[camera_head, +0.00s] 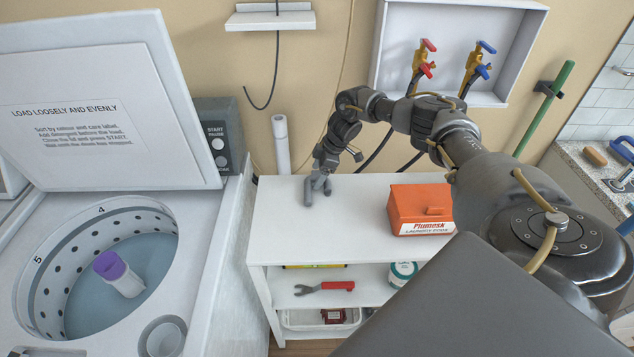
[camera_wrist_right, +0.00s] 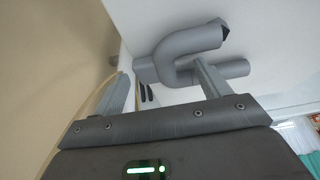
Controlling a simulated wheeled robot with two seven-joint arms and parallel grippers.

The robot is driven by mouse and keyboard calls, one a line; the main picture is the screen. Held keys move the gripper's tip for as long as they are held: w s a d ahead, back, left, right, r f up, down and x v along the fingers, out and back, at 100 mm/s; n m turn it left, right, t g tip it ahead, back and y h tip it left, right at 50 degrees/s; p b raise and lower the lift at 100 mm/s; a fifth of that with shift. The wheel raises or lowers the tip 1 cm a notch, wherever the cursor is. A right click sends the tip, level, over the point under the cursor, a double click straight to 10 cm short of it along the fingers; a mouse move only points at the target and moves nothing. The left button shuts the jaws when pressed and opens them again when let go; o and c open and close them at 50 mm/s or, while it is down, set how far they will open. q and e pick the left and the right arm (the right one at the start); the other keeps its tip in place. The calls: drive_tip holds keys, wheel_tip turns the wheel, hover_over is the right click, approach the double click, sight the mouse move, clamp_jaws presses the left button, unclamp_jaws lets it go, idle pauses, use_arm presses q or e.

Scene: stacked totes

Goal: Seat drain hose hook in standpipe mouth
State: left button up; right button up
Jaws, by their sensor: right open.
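The drain hose hook (camera_head: 309,191) is a grey U-shaped tube lying on the white shelf top near its back left. It also shows in the right wrist view (camera_wrist_right: 188,42), just beyond and partly between the fingers. My right gripper (camera_head: 319,180) is low over the hook, pointing down. In the right wrist view the right gripper (camera_wrist_right: 160,72) has its two fingers wide apart, with one finger beside the hook's bend. I cannot tell whether they touch. The white standpipe (camera_head: 282,146) stands upright behind the shelf, against the wall. My left gripper is not in view.
An orange laundry pods box (camera_head: 420,209) stands right of the hook on the shelf top (camera_head: 350,232). An open washer (camera_head: 203,262) is at left. Red and blue taps (camera_head: 424,60) sit in a wall box behind my right arm. The shelf's front left is clear.

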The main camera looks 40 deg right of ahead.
sight(327, 180)
drive_tip(key=c, duration=1.1)
drive_tip(key=shift+o, duration=0.2)
drive_tip(key=shift+r, duration=0.1)
drive_tip(key=shift+r+b, duration=0.45)
drive_tip(key=shift+r, duration=0.1)
drive_tip(key=s+r, duration=0.1)
drive_tip(key=r, duration=0.1)
drive_tip(key=s+r+b, duration=0.1)
drive_tip(key=r, duration=0.1)
drive_tip(key=s+r+b, duration=0.1)
drive_tip(key=r, duration=0.1)
drive_tip(key=shift+s+d+r, duration=0.15)
drive_tip(key=shift+s+d, duration=0.15)
drive_tip(key=shift+s, duration=0.1)
drive_tip(key=s+d+r+b, duration=0.1)
drive_tip(key=s+r+b, duration=0.1)
drive_tip(key=s+r, duration=0.5)
drive_tip(key=s+a+f, duration=0.1)
drive_tip(key=s+a, duration=0.1)
drive_tip(key=a, duration=1.1)
drive_tip(key=s+a+f, duration=0.2)
drive_tip(key=s+a, duration=0.1)
drive_tip(key=a, duration=0.9)
drive_tip(key=shift+s+a+f, duration=0.15)
drive_tip(key=shift+s+a, duration=0.1)
drive_tip(key=shift+a, duration=0.15)
